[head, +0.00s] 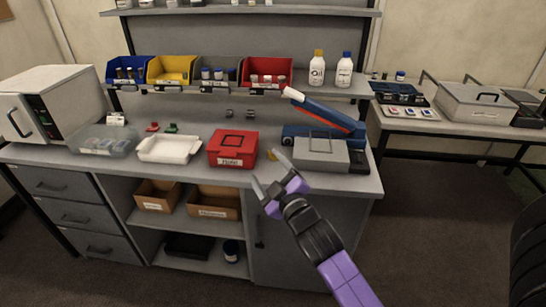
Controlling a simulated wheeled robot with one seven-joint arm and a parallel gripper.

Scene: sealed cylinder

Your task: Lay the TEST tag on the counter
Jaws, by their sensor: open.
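My gripper (265,167) is open, with its two fingers spread in front of the counter's (190,174) front edge, near the red box (232,150). Nothing shows between the fingers. I cannot make out a tag that reads TEST. A small red piece (152,127) and a small green piece (171,128) lie toward the back. A small white card (116,119) stands at the back left, its writing too small to read.
A white tray (169,149) and a clear tub (107,141) stand left of the red box. A grey box (320,155) and a blue device with a raised arm (330,117) stand right. Colored bins (170,71) line the shelf. Bare counter shows along the front edge.

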